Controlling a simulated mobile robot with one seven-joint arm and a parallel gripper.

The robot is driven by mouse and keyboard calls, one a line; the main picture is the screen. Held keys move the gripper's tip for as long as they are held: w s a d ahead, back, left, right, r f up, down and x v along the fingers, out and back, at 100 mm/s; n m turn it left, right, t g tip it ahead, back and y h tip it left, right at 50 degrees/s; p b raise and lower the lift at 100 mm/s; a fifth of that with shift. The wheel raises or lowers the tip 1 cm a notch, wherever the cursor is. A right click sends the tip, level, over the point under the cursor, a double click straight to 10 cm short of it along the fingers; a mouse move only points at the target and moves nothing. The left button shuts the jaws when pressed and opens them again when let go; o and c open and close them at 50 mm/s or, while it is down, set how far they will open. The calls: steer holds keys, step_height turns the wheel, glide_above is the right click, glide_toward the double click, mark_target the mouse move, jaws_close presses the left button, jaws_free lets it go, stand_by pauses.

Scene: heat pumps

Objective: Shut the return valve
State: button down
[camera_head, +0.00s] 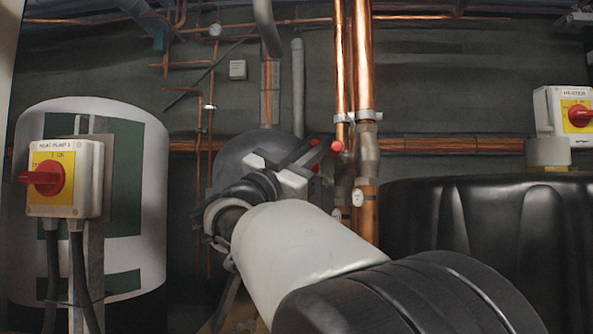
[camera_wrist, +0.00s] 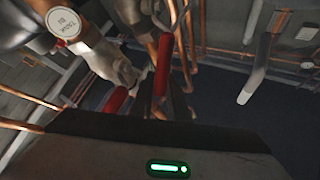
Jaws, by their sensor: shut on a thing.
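My gripper (camera_head: 316,152) reaches forward to the copper pipes in the head view. In the wrist view, its dark fingers (camera_wrist: 158,103) are shut on a red valve handle (camera_wrist: 162,66), and partly hide it. A red handle end (camera_head: 338,146) shows just past the fingertips in the head view, beside the pipes. A second red piece (camera_wrist: 115,100) shows left of the fingers in the wrist view. The metal valve body (camera_wrist: 112,66) is close behind. I cannot read which pipe is the return.
A white switch box (camera_head: 65,178) with a red knob stands left, before a white tank (camera_head: 150,200). A black tank (camera_head: 470,215) fills the right, below another switch box (camera_head: 563,112).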

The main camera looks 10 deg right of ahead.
steer(key=shift+s+a+f+m+g+h+b, duration=0.1)
steer(key=shift+s+f+m+g+h+b, duration=0.3)
steer(key=shift+m+h+b, duration=0.5)
steer(key=shift+s+f+m+g+h+b, duration=0.2)
steer(key=shift+f+m+g+h+b, duration=0.4)
steer(key=shift+b, duration=0.45)
steer(key=c, duration=2)
jaws_free()
steer(key=shift+r, duration=0.1)
steer(key=b+v, duration=0.1)
steer(key=v, duration=1.6)
steer(key=shift+f+b, duration=0.3)
steer(key=shift+f, duration=0.1)
steer(key=shift+s, duration=0.1)
